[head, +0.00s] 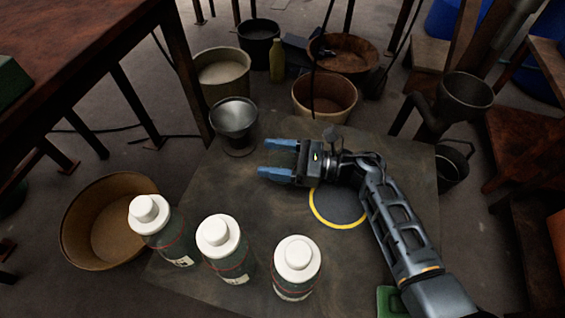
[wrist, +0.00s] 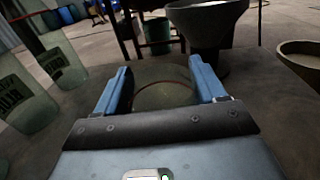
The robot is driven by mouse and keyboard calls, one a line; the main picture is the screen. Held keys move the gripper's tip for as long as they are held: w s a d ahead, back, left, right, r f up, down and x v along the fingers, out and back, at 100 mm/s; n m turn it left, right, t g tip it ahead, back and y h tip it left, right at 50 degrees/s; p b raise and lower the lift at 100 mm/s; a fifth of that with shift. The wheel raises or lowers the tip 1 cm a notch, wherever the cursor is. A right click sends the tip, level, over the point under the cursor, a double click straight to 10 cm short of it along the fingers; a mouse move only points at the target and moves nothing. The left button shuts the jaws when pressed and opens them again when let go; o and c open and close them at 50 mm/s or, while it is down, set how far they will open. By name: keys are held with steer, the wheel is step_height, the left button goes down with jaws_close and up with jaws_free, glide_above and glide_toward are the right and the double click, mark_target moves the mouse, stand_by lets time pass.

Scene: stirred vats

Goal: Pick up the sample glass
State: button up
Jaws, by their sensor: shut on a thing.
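The sample glass (wrist: 163,92) shows in the wrist view as a clear, faintly greenish shape with a thin reddish line, between the two blue fingers. My gripper (wrist: 163,88) is shut on it, one finger on each side. In the head view my gripper (head: 278,160) reaches left over the dark tabletop (head: 215,190), and the glass is too clear to make out there. I cannot tell whether the glass touches the table.
Three white-capped bottles (head: 225,250) stand at the table's front. A metal funnel-shaped vessel (head: 234,122) stands beyond the gripper. A yellow-ringed dark disc (head: 338,206) lies by the arm. Tubs (head: 325,95) stand behind, another tub (head: 85,225) at left.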

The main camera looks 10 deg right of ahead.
steer(key=shift+c, duration=1)
steer(key=shift+r, duration=0.15)
